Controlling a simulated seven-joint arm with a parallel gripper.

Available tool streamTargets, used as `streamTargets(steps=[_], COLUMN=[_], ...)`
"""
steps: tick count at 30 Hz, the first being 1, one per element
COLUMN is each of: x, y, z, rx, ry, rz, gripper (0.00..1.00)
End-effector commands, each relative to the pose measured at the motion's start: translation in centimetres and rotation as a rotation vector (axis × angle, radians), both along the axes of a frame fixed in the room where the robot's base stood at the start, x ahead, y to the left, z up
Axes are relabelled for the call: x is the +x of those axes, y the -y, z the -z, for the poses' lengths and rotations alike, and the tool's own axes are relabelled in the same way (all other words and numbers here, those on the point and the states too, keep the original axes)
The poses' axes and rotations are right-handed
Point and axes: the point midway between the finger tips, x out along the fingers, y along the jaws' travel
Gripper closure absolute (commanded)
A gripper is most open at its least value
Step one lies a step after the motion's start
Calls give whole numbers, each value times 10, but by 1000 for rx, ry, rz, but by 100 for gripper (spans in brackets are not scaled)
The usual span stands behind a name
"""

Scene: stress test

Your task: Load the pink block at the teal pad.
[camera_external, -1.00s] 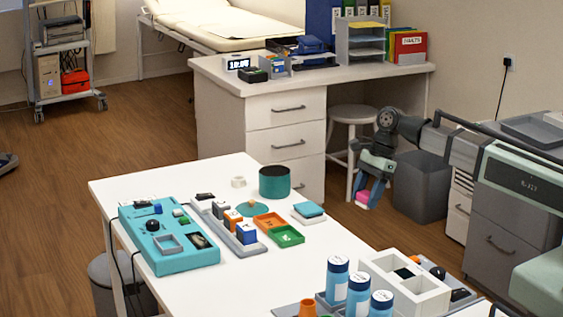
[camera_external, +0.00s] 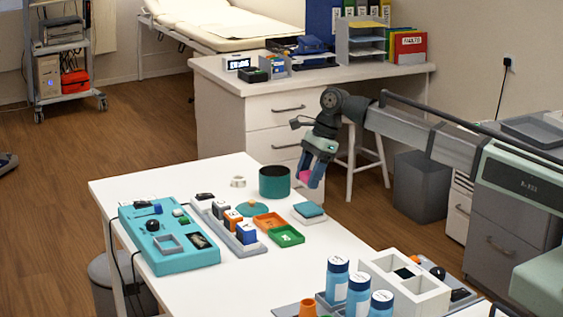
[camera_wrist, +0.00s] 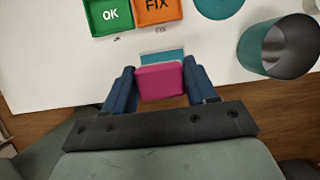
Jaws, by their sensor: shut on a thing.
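My gripper (camera_external: 311,180) is shut on the pink block (camera_external: 306,176) and holds it in the air near the table's far right edge. In the wrist view the pink block (camera_wrist: 160,81) sits between the two blue fingers of my gripper (camera_wrist: 161,84). The teal pad (camera_external: 309,209) is a small square on a pale base on the white table, below and close to my gripper in the outside view. In the wrist view part of the teal pad (camera_wrist: 162,55) shows just beyond the block, which hides the rest.
A dark teal cup (camera_external: 275,182) stands left of my gripper. An orange tray (camera_external: 269,222) and a green tray (camera_external: 287,236) lie beside the pad. A teal control box (camera_external: 165,240) and a rack of small blocks (camera_external: 228,226) are further left. Blue bottles (camera_external: 337,280) stand at the front.

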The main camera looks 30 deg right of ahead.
Motion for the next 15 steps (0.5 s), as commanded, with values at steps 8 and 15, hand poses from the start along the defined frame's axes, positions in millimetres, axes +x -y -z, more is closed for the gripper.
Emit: streamTargets(steps=[8, 15], x=[-1, 0], y=[0, 0], z=[22, 43], rx=[0, 0], ry=[-1, -1], rz=[0, 0], gripper=[68, 68])
